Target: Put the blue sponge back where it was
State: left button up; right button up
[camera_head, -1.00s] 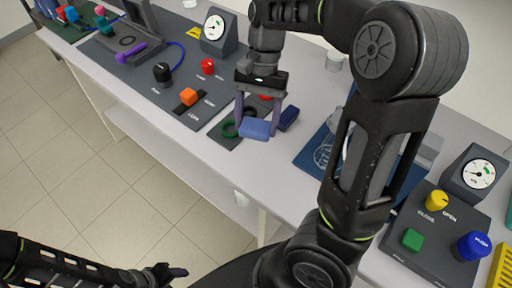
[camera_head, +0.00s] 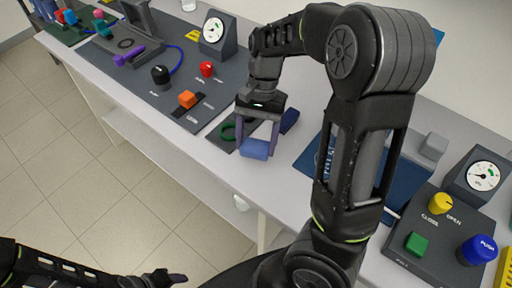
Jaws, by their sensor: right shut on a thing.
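The blue sponge (camera_head: 256,149) is a small light-blue block between the fingertips of my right gripper (camera_head: 257,146). The gripper points down and is shut on it, over the front part of the bench near a small dark mat (camera_head: 227,145). Whether the sponge touches the surface cannot be told. A green ring (camera_head: 228,132) lies on the mat to the left of the gripper. A dark-blue block (camera_head: 289,120) lies just right of the gripper. My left gripper (camera_head: 165,279) is low at the bottom left, away from the bench; its jaw state is unclear.
A grey panel (camera_head: 150,75) with red, black and orange knobs and a gauge (camera_head: 215,32) lies to the left. A blue mat (camera_head: 308,160) is partly behind my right arm. Another panel (camera_head: 450,240) with yellow, green and blue controls stands at the right. The bench's front edge is close.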

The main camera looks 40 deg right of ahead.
aim_at(257, 141)
notch_tip(257, 141, down, 3)
dwell(0.3)
jog(key=shift+f, duration=0.15)
jog(key=o, duration=1.3)
